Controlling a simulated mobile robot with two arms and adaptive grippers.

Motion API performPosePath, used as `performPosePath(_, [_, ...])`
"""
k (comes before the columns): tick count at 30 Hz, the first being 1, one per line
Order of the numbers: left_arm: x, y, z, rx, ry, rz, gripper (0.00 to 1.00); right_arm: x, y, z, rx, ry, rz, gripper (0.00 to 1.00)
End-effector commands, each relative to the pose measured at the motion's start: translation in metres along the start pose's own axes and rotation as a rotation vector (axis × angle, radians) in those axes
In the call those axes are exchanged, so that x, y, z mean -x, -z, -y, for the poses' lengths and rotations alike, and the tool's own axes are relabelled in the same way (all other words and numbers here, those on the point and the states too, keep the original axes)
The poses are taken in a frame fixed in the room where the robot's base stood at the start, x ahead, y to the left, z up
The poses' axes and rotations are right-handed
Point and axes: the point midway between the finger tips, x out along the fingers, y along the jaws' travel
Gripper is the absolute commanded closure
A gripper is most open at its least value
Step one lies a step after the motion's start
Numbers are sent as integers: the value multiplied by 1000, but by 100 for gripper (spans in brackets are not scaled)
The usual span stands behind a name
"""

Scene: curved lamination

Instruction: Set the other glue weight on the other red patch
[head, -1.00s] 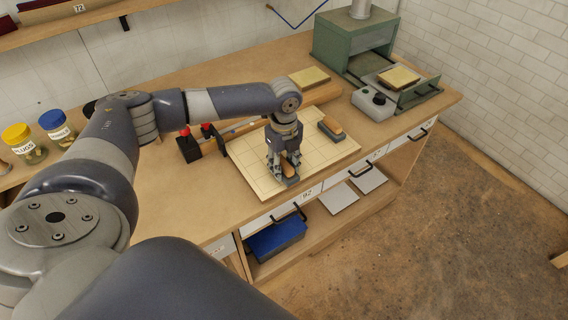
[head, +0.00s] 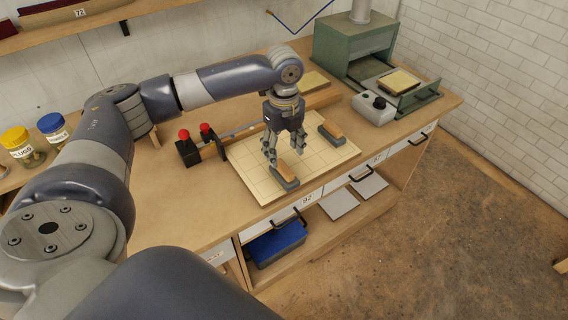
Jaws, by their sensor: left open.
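One glue weight (head: 286,181), a grey block with a wooden handle on top, rests near the front edge of the pale gridded board (head: 262,188). A second glue weight (head: 330,137) of the same look rests on the board farther back and to the right. My left gripper (head: 284,161) is open and empty, just above and behind the front weight, its fingers spread. No red patch shows in the head view; what lies under the two weights is hidden. My right gripper is not in view.
A black clamp with red knobs (head: 185,135) stands left of the board. A grey control box (head: 374,108) and a green press (head: 352,45) stand at the back right. Jars (head: 53,128) stand at the left.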

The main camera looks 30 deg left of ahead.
Motion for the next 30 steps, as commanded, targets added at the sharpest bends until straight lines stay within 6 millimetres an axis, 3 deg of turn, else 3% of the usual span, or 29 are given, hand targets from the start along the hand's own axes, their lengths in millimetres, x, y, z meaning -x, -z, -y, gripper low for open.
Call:
performPosePath(3, [21,0,1,0,2,0,44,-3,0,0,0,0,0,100])
performPosePath(9, [39,0,0,0,1,0,44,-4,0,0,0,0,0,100])
performPosePath(17, [40,1,1,0,2,-1,44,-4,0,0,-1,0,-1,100])
performPosePath(20, [30,13,11,5,31,-6,44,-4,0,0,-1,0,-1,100])
performPosePath(23, [9,41,34,27,113,-25,44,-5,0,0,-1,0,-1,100])
performPosePath(27, [-22,105,78,106,305,-113,44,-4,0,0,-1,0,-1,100])
performPosePath(30, [-32,152,104,191,447,-213,44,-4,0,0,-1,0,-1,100])
